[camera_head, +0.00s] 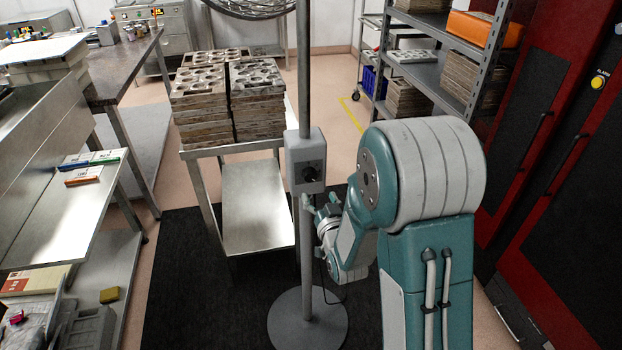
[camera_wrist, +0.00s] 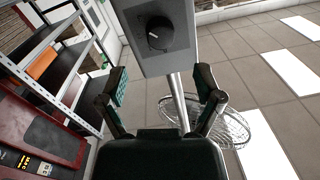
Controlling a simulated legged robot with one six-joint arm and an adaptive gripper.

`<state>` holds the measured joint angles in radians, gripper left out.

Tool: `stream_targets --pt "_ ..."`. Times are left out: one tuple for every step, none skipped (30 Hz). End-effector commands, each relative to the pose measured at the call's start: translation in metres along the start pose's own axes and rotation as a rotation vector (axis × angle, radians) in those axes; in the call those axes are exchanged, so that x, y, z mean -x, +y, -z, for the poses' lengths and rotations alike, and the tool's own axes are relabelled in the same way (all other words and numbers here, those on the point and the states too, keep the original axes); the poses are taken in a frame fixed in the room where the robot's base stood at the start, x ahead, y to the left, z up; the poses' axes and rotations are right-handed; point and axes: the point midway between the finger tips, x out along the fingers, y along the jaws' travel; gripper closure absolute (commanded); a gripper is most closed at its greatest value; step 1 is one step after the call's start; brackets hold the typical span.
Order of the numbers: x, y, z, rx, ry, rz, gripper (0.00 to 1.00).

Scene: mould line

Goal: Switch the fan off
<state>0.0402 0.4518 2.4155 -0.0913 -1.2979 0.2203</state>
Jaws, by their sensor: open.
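The fan's wire cage (camera_head: 250,8) is cut off at the top of the head view, on a grey pole (camera_head: 305,70) above a round base (camera_head: 285,325). A grey control box (camera_head: 297,150) on the pole carries a black rotary knob (camera_head: 310,173). In the wrist view the box (camera_wrist: 150,62) is at the top, its knob (camera_wrist: 158,33) showing a white pointer mark; no position labels are readable. The cage (camera_wrist: 235,130) shows lower right. My gripper (camera_wrist: 163,88) is open and empty, its fingers apart below the knob. In the head view my gripper (camera_head: 318,207) is just below the box.
A steel cart (camera_head: 215,160) with stacked moulds (camera_head: 200,100) stands behind the pole to the left. A steel bench (camera_head: 50,215) is at left. Shelving (camera_head: 440,72) and red cabinets (camera_head: 560,150) stand at right. A dark mat (camera_head: 180,270) lies under the fan.

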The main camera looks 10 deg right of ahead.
Motion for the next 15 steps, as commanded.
stream_targets --pt "-0.011 0.000 0.000 0.000 0.002 0.001 0.16" --pt "-0.016 0.000 0.000 0.000 0.001 0.000 0.16" --pt "-0.024 0.000 0.000 0.000 0.002 0.000 0.16" --pt "-0.029 0.000 0.000 0.000 0.001 0.000 0.16" --pt "-0.035 0.000 0.000 0.000 0.001 0.000 0.16" --pt "-0.042 0.000 0.000 0.000 0.002 0.000 0.16" --pt "-0.047 0.000 0.000 0.000 0.000 0.000 0.16" --pt "-0.051 0.000 0.000 0.000 0.001 0.000 0.16" --pt "-0.057 0.000 0.000 0.000 0.001 0.000 0.16" --pt "-0.060 0.000 0.000 0.000 0.001 0.000 0.16" --pt "-0.063 0.000 0.000 0.000 0.000 0.000 0.16" --pt "-0.067 0.000 0.000 0.000 0.000 0.000 0.16" --pt "-0.069 0.000 0.001 0.000 0.001 0.000 0.16" --pt "-0.071 0.000 0.001 0.000 0.001 0.000 0.16" --pt "-0.072 -0.001 0.001 0.000 0.000 0.000 0.16"
